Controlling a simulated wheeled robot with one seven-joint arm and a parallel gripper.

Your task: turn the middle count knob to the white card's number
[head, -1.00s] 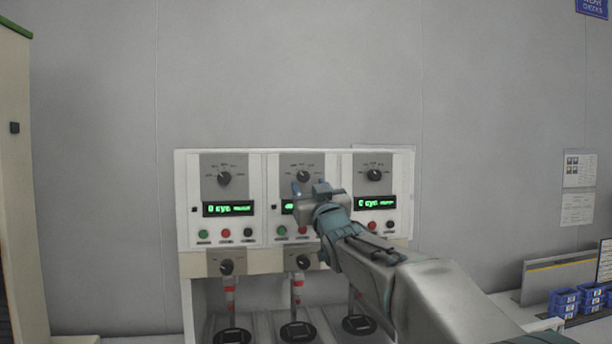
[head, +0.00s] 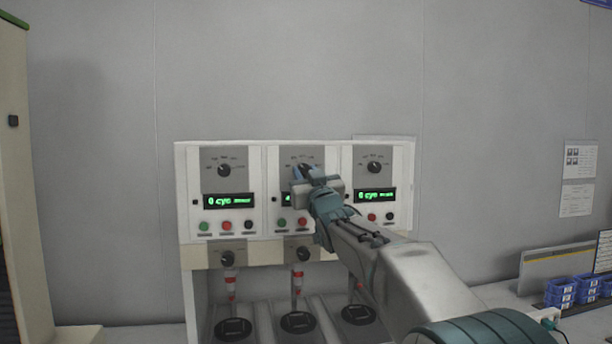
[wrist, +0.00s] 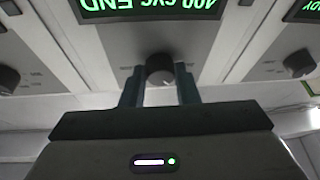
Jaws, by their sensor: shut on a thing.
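The middle count knob (wrist: 160,68) is a round dark knob at the top of the middle panel (head: 272,200). In the wrist view, which is upside down, it sits between the two fingers of my gripper (wrist: 160,82), which is shut on it. In the head view my gripper (head: 309,173) covers most of that knob. The middle display (wrist: 150,8) reads about 400 CYC END, upside down and partly cut off. In the head view my gripper hides most of this display. I cannot make out a white card with a number.
A left knob (head: 224,170) and a right knob (head: 374,167) flank the middle one. The left display (head: 229,201) and right display (head: 375,195) show 0 cyc. Coloured buttons and lower knobs sit below. Blue bins (head: 572,291) stand at the right.

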